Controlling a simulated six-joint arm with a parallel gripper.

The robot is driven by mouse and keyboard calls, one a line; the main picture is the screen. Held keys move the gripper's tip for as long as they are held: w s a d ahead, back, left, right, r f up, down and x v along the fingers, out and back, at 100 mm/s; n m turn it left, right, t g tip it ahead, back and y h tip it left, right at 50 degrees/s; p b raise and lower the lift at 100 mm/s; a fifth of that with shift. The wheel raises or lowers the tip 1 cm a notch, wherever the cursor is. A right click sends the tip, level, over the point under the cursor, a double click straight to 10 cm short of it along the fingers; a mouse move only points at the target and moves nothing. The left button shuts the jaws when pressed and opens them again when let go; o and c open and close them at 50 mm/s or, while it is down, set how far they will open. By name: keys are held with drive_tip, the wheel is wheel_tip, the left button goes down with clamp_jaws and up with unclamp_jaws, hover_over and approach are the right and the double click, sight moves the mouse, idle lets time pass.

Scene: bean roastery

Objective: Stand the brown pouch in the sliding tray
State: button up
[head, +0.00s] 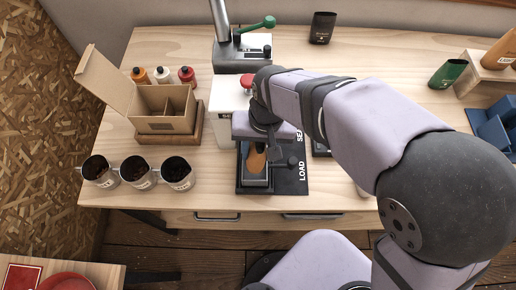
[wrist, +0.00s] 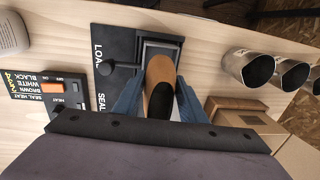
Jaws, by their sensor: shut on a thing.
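The brown pouch (head: 257,161) is between the fingers of my gripper (wrist: 158,100), which is shut on it. In the wrist view the brown pouch (wrist: 159,70) shows its brown side and dark top opening between two blue fingers. The sliding tray (head: 255,186) is a dark, grey-lined box on a black base marked LOAD and SEAL. It sits at the LOAD end, and in the wrist view the tray (wrist: 162,46) shows just beyond the pouch. The pouch overlaps the tray in both views; its bottom is hidden, so I cannot tell whether it touches the tray floor.
Three metal cups of beans (head: 137,171) stand left of the tray. An open cardboard box (head: 165,124) and several bottles (head: 163,75) are behind them. A black pouch (head: 322,27) and a green pouch (head: 447,73) stand farther off. A heat control box (wrist: 52,90) is beside the base.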

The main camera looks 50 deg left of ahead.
drive_tip(key=shift+f+b, duration=1.05)
drive_tip(key=shift+f, duration=1.05)
drive_tip(key=o, duration=1.4)
drive_tip(key=shift+r, duration=0.1)
drive_tip(key=shift+r+p, duration=3.25)
drive_tip(key=shift+r, duration=0.2)
